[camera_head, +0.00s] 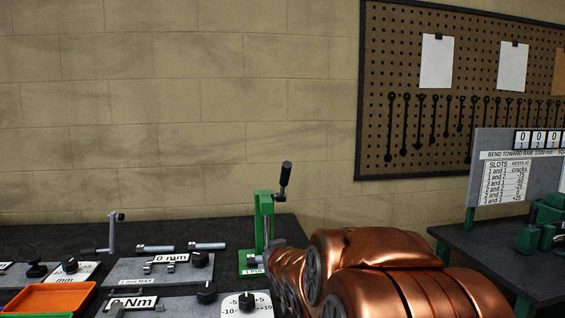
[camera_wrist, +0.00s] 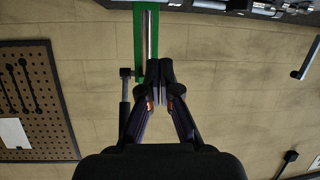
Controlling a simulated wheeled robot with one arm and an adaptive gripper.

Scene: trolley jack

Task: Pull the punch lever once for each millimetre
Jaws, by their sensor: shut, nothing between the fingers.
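The green punch (camera_head: 263,222) stands upright on the dark bench, with its base partly hidden by my copper arm. Its lever has a black handle (camera_head: 285,174) that points up and leans slightly right above the post. In the wrist view, which is upside down, the green post (camera_wrist: 138,38) runs down from the top and the black lever handle (camera_wrist: 124,115) hangs beside it on the left. My gripper (camera_wrist: 160,66) is shut and empty, with its fingertips by the post and to the right of the handle. I cannot tell whether they touch the post.
A grey plate with a "0 mm" sign (camera_head: 171,258) and a "0 Nm" sign (camera_head: 133,303) lie left of the punch. An orange tray (camera_head: 50,297) is farther left. A second bench (camera_head: 520,262) at right carries a counter board (camera_head: 510,165). A pegboard (camera_head: 400,75) hangs behind.

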